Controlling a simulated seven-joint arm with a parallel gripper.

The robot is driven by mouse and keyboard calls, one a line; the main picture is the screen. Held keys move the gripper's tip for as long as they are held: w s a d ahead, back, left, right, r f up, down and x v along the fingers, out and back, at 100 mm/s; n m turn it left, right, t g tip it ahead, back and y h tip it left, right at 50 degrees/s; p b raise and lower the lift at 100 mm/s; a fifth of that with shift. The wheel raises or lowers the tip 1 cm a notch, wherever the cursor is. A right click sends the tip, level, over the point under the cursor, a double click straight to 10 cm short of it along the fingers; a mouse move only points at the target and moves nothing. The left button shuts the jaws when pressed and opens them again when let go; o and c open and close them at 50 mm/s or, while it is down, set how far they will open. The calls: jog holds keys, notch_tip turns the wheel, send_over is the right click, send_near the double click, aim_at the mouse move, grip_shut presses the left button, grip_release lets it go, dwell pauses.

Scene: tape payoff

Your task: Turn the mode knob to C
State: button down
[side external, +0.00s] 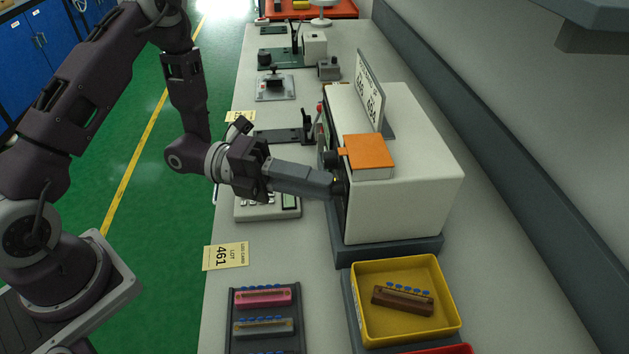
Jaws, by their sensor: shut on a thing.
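My gripper (333,183) reaches right from the arm to the front face of a white box-shaped machine (412,205). Its fingers are shut at a small dark knob on that face. The fingers hide most of the knob, so its pointer and the letters around it cannot be read. Another dark round part (331,158) sticks out of the same face just above the fingertips. The machine's front panel is seen nearly edge-on from this side.
An orange-covered book or box (368,152) and a sign (369,92) stand on the machine. A calculator-like keypad (268,207) lies below my gripper. A lot card (226,256), a dark tray (264,327) and a yellow bin (448,291) are nearer. Fixtures fill the far bench.

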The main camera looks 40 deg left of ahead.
jog(key=shift+r, duration=0.1)
jog(key=c, duration=1.3)
grip_release()
jog(key=v, duration=0.7)
